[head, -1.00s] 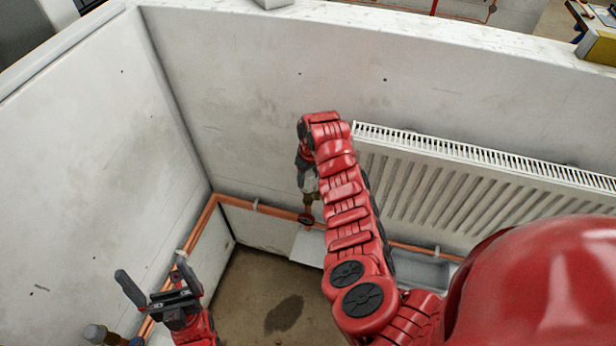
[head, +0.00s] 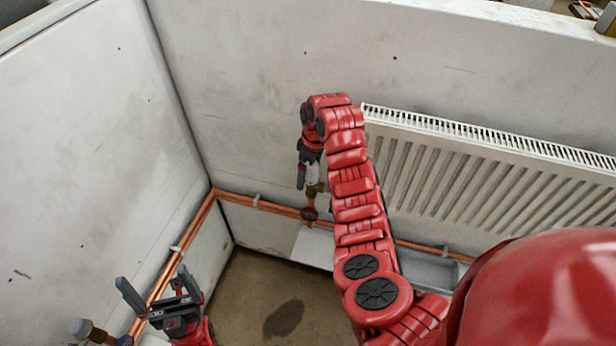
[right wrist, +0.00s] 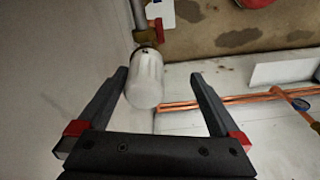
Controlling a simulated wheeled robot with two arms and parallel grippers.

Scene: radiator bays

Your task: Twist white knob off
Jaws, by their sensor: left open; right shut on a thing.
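The white knob (right wrist: 144,80) is a pale cylinder on a brass fitting (right wrist: 145,38) in the right wrist view.
Copper pipes (head: 270,207) run along the foot of the walls. A white radiator (head: 490,180) hangs on the back wall, right of my right arm. Another valve (head: 85,329) with a brass-coloured end is at the lower left, near my left gripper. The brown floor between is clear.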

